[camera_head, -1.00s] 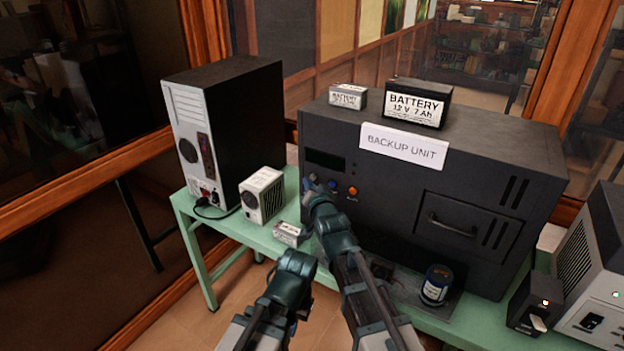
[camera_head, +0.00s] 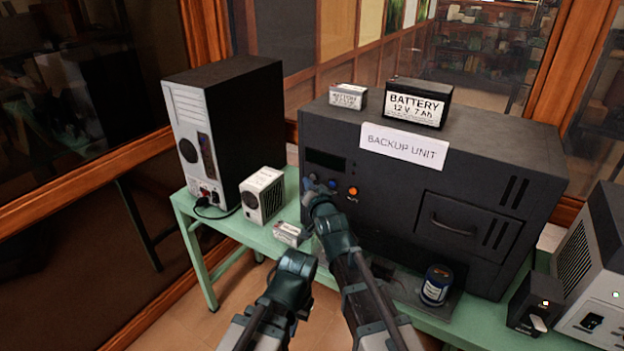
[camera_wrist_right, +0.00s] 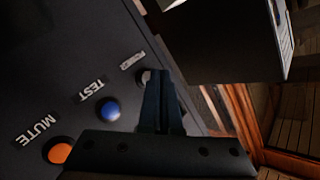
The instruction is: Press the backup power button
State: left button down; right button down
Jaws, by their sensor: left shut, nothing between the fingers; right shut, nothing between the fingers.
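My left gripper (camera_head: 297,262) is shut and empty, lower, in front of the table edge.
The blue test button (camera_wrist_right: 108,110) and orange mute button (camera_wrist_right: 60,152) are close by on the same panel.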

jog(key=shift+w, duration=0.15)
jog(key=shift+w+d, duration=0.25)
dwell(0.3)
jog(key=shift+w, duration=0.1)
dwell(0.3)
jog(key=shift+s+a, duration=0.25)
jog(key=shift+s, duration=0.25)
jog(key=shift+s, duration=0.1)
